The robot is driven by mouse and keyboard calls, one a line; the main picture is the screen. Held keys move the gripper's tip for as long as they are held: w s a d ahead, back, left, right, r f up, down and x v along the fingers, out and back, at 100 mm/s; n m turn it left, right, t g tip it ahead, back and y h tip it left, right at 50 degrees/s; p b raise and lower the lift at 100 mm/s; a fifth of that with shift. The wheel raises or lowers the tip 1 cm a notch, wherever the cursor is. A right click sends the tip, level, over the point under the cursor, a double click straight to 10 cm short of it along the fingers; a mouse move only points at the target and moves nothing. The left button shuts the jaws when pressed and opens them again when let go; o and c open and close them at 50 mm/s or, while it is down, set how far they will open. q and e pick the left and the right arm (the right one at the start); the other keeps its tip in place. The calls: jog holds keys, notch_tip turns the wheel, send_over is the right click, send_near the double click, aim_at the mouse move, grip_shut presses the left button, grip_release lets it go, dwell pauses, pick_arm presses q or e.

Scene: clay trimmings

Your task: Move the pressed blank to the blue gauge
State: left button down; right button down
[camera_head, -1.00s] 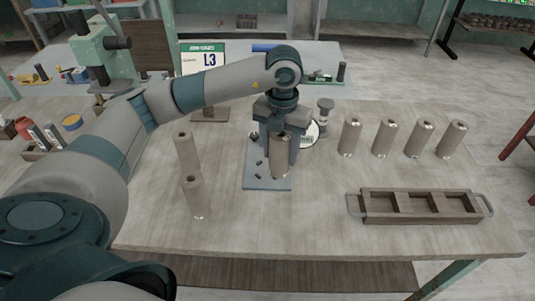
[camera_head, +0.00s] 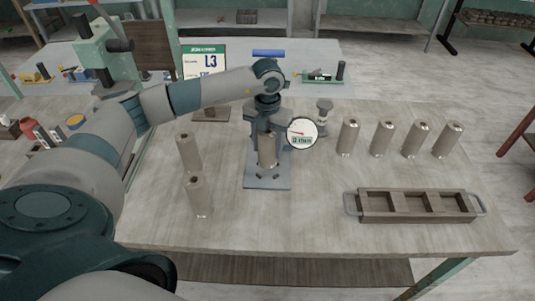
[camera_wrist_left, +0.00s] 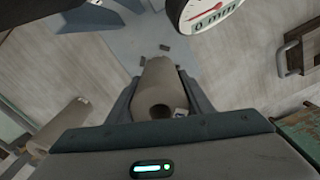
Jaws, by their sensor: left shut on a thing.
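The pressed blank (camera_head: 268,151) is a tan-grey cylinder with a hole in its end. My left gripper (camera_head: 268,132) is shut on it and holds it roughly upright at the gauge. The gauge has a blue-grey base plate (camera_head: 267,183) with small dark stops and a round white dial (camera_head: 301,133) with a red needle. In the left wrist view the blank (camera_wrist_left: 158,88) sits between the two fingers, with the plate (camera_wrist_left: 135,38) beyond it and the dial (camera_wrist_left: 203,10) at the top. I cannot tell whether the blank's lower end touches the plate. My right gripper is not in view.
Two similar cylinders (camera_head: 197,195) stand left of the gauge; several more (camera_head: 382,138) stand in a row at right. A wooden tray (camera_head: 412,218) with three compartments lies front right. An L3 sign (camera_head: 205,62) stands behind. The table front between gauge and tray is clear.

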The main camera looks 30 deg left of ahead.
aim_at(268, 154)
pick_arm(q)
notch_tip(268, 154, down, 2)
jog(key=shift+f+p, duration=0.25)
jog(key=shift+p, duration=0.6)
jog(key=shift+f, duration=0.55)
jog(key=shift+f, duration=0.2)
jog(key=c, duration=0.9)
grip_release()
jog(key=shift+r, duration=0.2)
